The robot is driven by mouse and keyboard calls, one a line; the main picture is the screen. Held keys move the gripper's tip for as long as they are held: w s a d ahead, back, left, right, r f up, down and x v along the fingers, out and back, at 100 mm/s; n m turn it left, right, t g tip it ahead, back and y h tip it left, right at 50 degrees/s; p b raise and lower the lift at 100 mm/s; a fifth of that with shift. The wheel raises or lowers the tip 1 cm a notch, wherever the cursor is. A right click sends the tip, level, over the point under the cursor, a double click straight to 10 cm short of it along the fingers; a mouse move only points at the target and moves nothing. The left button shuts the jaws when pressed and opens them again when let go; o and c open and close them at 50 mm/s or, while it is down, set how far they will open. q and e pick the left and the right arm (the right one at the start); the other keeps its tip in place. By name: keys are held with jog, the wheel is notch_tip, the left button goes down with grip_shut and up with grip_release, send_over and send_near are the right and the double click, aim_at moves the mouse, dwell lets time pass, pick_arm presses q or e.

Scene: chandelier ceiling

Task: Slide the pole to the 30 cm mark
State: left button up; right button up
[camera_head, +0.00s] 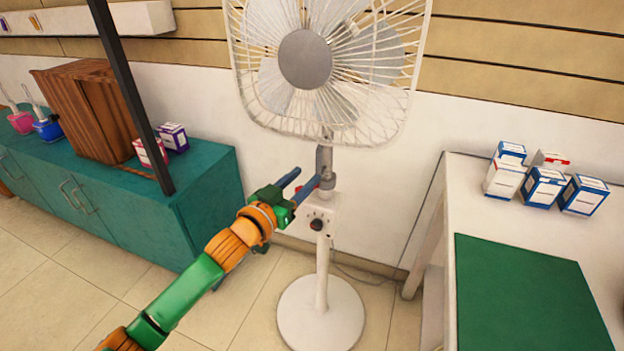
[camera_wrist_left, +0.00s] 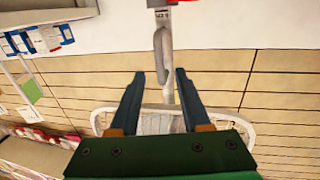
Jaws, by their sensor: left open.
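A white standing fan has a grey upper pole (camera_head: 325,160) rising from a white control box (camera_head: 320,217) to the fan head (camera_head: 305,60). Below the box, a white lower pole meets a round base (camera_head: 321,312). My left gripper (camera_head: 307,178) is open beside the grey pole, just above the box. In the left wrist view, the grey pole (camera_wrist_left: 163,50) runs down between the two spread fingers (camera_wrist_left: 166,75); I cannot tell whether they touch it. A small printed label (camera_wrist_left: 162,15) and something red (camera_wrist_left: 190,2) show at the top there; the label is too small to read. My right gripper is out of view.
A green cabinet (camera_head: 200,215) with a wooden box (camera_head: 85,105) stands left. A dark slanted bar (camera_head: 130,90) crosses there. A white table (camera_head: 480,215) with small boxes (camera_head: 545,185) and a green mat (camera_head: 530,290) stands right. The wall is close behind the fan.

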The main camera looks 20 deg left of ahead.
aim_at(317, 165)
pick_arm(q)
jog(key=x, duration=0.6)
jog(key=shift+w+d+r, duration=0.15)
jog(key=shift+w, duration=0.2)
grip_shut()
dwell(1.1)
